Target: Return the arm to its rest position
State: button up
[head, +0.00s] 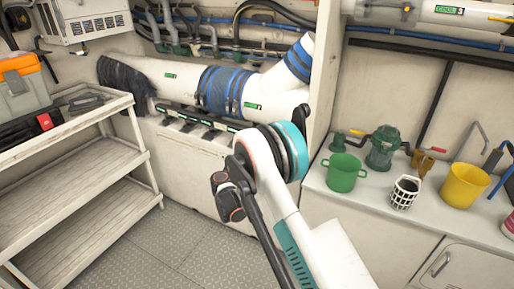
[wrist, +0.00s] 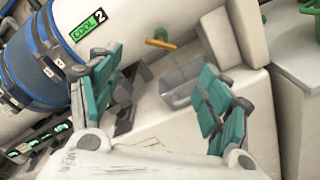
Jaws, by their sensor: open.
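My arm (head: 275,165) reaches up and forward in the head view, between the large white pipe and the counter. My gripper is not clearly seen there; it seems hidden behind the arm. In the wrist view my gripper (wrist: 163,72) shows two teal-padded fingers spread wide apart, with nothing held between them. A grey open box-like fitting (wrist: 182,82) and a yellow handle (wrist: 160,44) appear beyond the gap.
A white shelf rack (head: 75,125) stands at left with an orange-topped toolbox (head: 22,85). The counter (head: 335,188) at right holds a green mug (head: 343,173), a white basket (head: 404,193) and a yellow bucket (head: 463,186). A partition edge (head: 325,80) stands close to the arm. The floor (head: 150,255) at lower left is clear.

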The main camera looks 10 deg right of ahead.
jog(key=shift+r, duration=0.1)
jog(key=s+d+r+m+g+y, duration=0.25)
jog(key=s+d+r+m, duration=0.25)
jog(key=s+r, duration=0.4)
jog(key=s+d+r+m+g+y, duration=0.1)
jog(key=s+d+r+m+g, duration=0.2)
jog(key=s+d+r+m, duration=0.4)
jog(key=s+a+m+g+y, duration=0.1)
jog(key=s+a+m+y, duration=0.1)
jog(key=s, duration=1.5)
jog(key=s+a+m+g+y, duration=0.1)
jog(key=s+m+y, duration=0.4)
jog(key=s, duration=1.2)
jog(key=shift+s+a+f+m, duration=0.15)
jog(key=shift+s+a+m, duration=0.25)
jog(key=shift+a+m, duration=0.15)
